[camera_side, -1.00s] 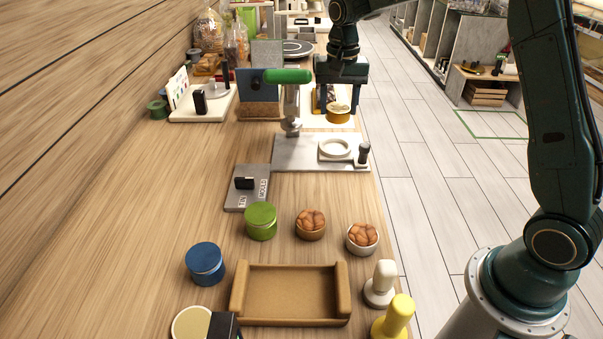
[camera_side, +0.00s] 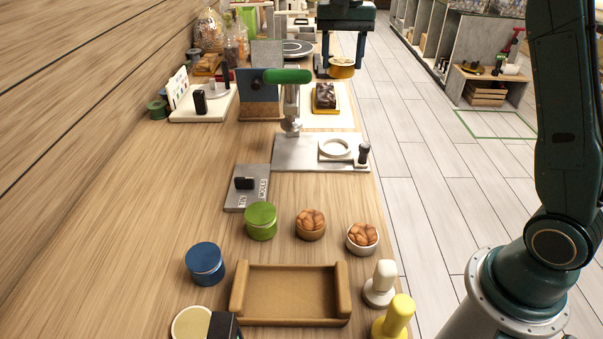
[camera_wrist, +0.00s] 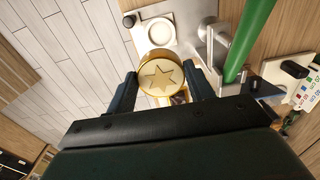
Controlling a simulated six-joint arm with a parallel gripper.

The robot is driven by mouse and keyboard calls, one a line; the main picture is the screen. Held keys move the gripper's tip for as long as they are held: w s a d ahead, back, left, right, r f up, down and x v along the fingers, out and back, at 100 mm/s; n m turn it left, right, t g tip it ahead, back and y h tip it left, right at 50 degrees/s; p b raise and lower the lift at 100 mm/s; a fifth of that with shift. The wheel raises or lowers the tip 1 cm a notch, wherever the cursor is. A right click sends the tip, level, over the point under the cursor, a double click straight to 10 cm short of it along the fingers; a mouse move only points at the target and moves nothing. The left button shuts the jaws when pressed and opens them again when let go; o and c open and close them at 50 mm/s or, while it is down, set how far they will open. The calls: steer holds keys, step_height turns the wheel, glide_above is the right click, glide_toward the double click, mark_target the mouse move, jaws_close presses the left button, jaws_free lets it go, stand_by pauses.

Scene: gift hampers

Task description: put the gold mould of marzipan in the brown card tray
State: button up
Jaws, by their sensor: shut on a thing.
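The round gold mould (camera_side: 341,70) holds pale marzipan with a star shape, seen from above in the wrist view (camera_wrist: 160,75). My gripper (camera_side: 341,62) is shut on it and holds it raised above the far right of the bench. In the wrist view my gripper (camera_wrist: 163,85) has one finger on each side of the mould. The brown card tray (camera_side: 290,294) lies at the front of the bench and is empty. It is well apart from my gripper.
A press with a green handle (camera_side: 288,76) stands on a pale base (camera_side: 300,152). Blue (camera_side: 205,262) and green (camera_side: 261,220) tins, two nut bowls (camera_side: 310,224), and white (camera_side: 380,283) and yellow (camera_side: 395,316) stampers surround the tray. A dark block (camera_side: 325,95) lies on a board behind the press.

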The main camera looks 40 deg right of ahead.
stand_by(0.4)
step_height(320, 180, up, 11)
steer(key=n, duration=0.9)
glide_above(293, 297)
step_height(293, 297, down, 12)
steer(key=shift+r, duration=0.2)
steer(key=shift+f, duration=0.1)
step_height(293, 297, down, 20)
steer(key=shift+r, duration=0.1)
stand_by(0.8)
